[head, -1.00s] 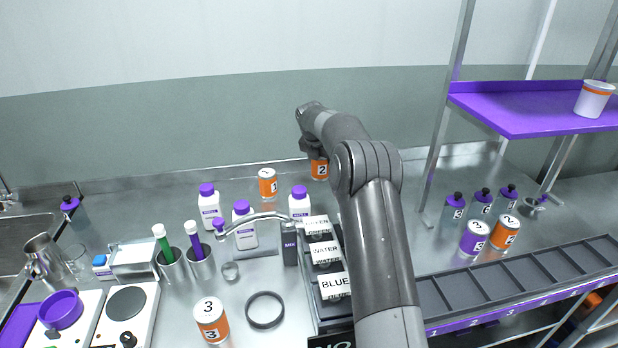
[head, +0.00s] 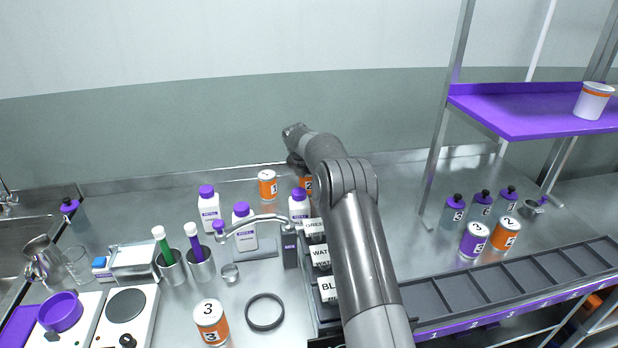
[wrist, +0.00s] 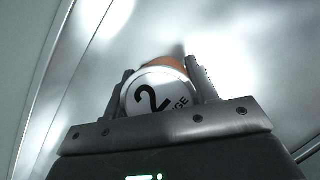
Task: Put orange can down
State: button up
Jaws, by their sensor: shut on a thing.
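The orange can marked 2 (head: 306,184) is at the back of the counter, partly hidden by my arm in the head view. In the wrist view its white lid with a black 2 (wrist: 155,92) shows between the two fingers. My gripper (wrist: 160,88) is shut on this can. The gripper's fingers are mostly hidden by my arm in the head view. I cannot tell whether the can's base touches the counter. An orange can marked 1 (head: 268,185) stands just left of it. An orange can marked 3 (head: 211,322) stands at the front.
Labelled dark containers (head: 321,257) lie beside my arm. A purple shelf (head: 530,108) is at the right.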

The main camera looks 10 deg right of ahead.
jog(key=o, duration=1.2)
jog(key=shift+f, duration=0.1)
jog(key=s+a+r+m, duration=0.25)
jog(key=s+r, duration=0.45)
jog(key=r, duration=0.4)
jog(key=s+a+r+m, duration=0.1)
jog(key=s+r+m, duration=0.3)
jog(key=s+r, duration=0.55)
jog(key=s+r+m+y, duration=0.1)
jog(key=s+r+m, duration=0.3)
jog(key=s, duration=0.3)
jog(key=s+r+m, duration=0.3)
jog(key=s, duration=0.4)
jog(key=s+f+m+t+y, duration=0.1)
jog(key=s+f+m, duration=0.2)
jog(key=s+m, duration=0.4)
jog(key=s+f+m+t, duration=0.1)
jog(key=s+f+m, duration=0.3)
jog(key=s, duration=1.6)
jog(key=shift+s+d+f+m+y, duration=0.2)
jog(key=shift+s+m+y, duration=0.2)
jog(key=shift+m, duration=1.45)
